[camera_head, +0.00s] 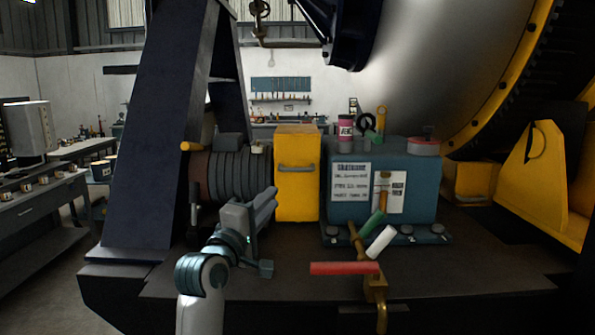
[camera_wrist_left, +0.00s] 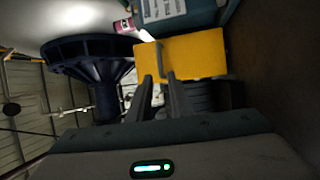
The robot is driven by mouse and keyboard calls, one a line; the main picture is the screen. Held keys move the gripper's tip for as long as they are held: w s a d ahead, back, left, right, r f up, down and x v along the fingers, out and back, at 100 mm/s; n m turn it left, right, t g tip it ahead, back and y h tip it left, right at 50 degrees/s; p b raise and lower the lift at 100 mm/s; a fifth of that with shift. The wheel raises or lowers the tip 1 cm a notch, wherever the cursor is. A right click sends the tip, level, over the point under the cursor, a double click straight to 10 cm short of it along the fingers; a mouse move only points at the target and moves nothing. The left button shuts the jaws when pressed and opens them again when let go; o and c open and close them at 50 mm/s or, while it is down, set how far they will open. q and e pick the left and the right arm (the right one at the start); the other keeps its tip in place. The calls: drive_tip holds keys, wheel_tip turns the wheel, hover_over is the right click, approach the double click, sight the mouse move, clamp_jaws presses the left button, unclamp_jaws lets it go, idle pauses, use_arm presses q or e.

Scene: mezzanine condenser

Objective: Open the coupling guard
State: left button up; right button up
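The coupling guard (camera_head: 297,195) is a yellow box between the ribbed motor and the blue housing. A grey bar handle (camera_head: 298,168) runs across its upper front, and its lid looks shut. In the left wrist view the guard (camera_wrist_left: 196,54) lies ahead with its handle (camera_wrist_left: 159,58) just beyond my fingertips. My left gripper (camera_head: 270,194) is in front of the motor, left of the guard and lower than the handle. Its two fingers (camera_wrist_left: 159,77) are apart with nothing between them. My right gripper is in neither view.
The ribbed motor (camera_head: 230,176) stands left of the guard, and the blue housing (camera_head: 425,185) with labels and small items on top stands right. A red-handled lever (camera_head: 343,268) and brass valve (camera_head: 375,287) are at the front right. A dark slanted support (camera_head: 150,140) rises at left.

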sight(296, 171)
use_arm(q)
drive_tip(key=p+x, duration=0.5)
drive_tip(key=x, duration=0.9)
drive_tip(key=shift+w+d+r, duration=0.15)
drive_tip(key=shift+w+r, duration=0.1)
drive_tip(key=shift+w, duration=0.1)
drive_tip(key=shift+p+x, duration=0.45)
drive_tip(key=shift+x, duration=0.55)
drive_tip(key=shift+w+f, duration=0.1)
clamp_jaws()
